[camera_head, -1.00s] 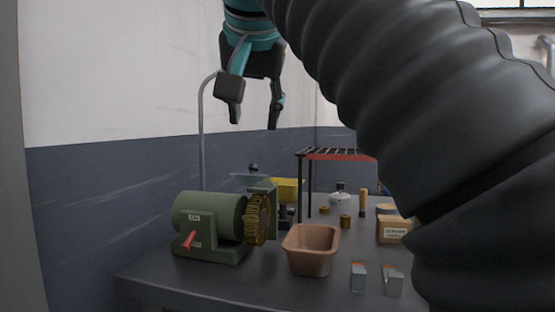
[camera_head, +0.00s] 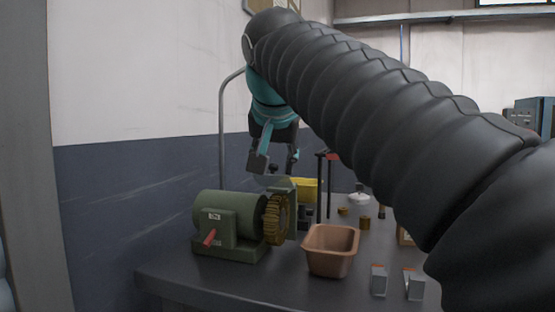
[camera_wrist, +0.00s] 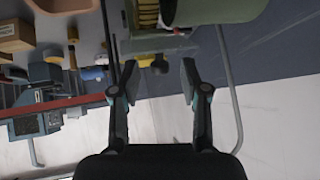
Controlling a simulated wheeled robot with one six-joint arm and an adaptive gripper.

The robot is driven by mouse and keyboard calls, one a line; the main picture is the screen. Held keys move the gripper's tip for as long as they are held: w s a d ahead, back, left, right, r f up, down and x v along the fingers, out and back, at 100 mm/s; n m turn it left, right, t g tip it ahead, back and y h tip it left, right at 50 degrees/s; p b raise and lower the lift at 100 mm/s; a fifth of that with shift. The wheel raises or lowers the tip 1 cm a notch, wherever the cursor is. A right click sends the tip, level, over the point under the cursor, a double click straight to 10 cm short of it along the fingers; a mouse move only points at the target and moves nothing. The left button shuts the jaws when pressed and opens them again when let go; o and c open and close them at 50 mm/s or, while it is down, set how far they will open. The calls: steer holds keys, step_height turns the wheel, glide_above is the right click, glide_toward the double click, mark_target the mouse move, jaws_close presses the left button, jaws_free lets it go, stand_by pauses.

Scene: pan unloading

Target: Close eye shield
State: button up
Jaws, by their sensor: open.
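The green bench grinder (camera_head: 230,218) stands on the dark table, with a brass-coloured toothed wheel (camera_head: 276,219) on its right side. Its clear eye shield (camera_head: 272,181) sticks out near the top of the wheel guard, roughly level, and looks raised. A small dark knob (camera_head: 273,168) sits at the shield. My gripper (camera_head: 275,170) points down just above the shield, open and empty. In the wrist view the knob (camera_wrist: 160,66) appears between the two fingertips (camera_wrist: 159,68). Whether the fingers touch it, I cannot tell. My arm and fingers partly hide the shield.
A copper-coloured bin (camera_head: 331,250) stands right of the grinder. A yellow container (camera_head: 305,190) is behind it, and a dark rack post (camera_head: 329,187) rises nearby. Small grey blocks (camera_head: 378,280) lie at the front. A grey curved pipe (camera_head: 221,130) stands by the wall.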

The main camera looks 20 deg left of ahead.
jaws_close()
